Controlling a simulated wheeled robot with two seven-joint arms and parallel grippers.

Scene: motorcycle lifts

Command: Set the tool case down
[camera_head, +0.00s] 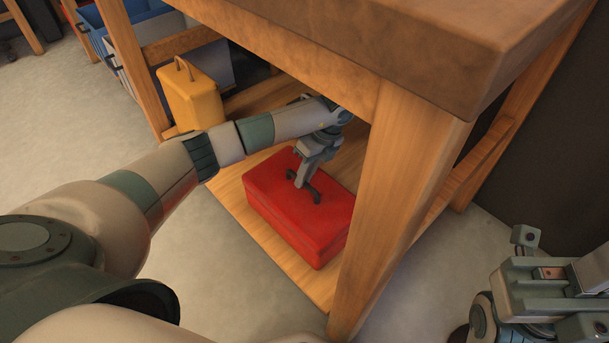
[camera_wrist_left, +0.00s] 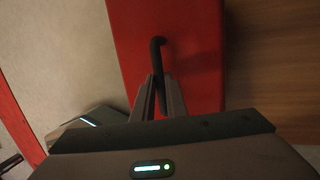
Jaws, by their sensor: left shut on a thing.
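The red tool case (camera_head: 296,216) is on the wooden lower shelf (camera_head: 236,197) of the workbench, or just over it; I cannot tell if it touches. Its dark handle is on top. My left gripper (camera_head: 308,187) reaches in under the bench top and is shut on that handle. In the left wrist view the handle (camera_wrist_left: 157,62) rises between the two fingers (camera_wrist_left: 158,97), with the red case (camera_wrist_left: 195,45) below. My right gripper (camera_head: 528,240) shows only partly at the lower right, away from the case; its fingertips are not clear.
A yellow case (camera_head: 192,98) with a handle stands at the far end of the shelf. The thick bench top (camera_head: 400,40) hangs over the shelf, and a wooden leg (camera_head: 398,215) stands right of the red case. Blue bins (camera_head: 135,30) are behind. Floor at left is clear.

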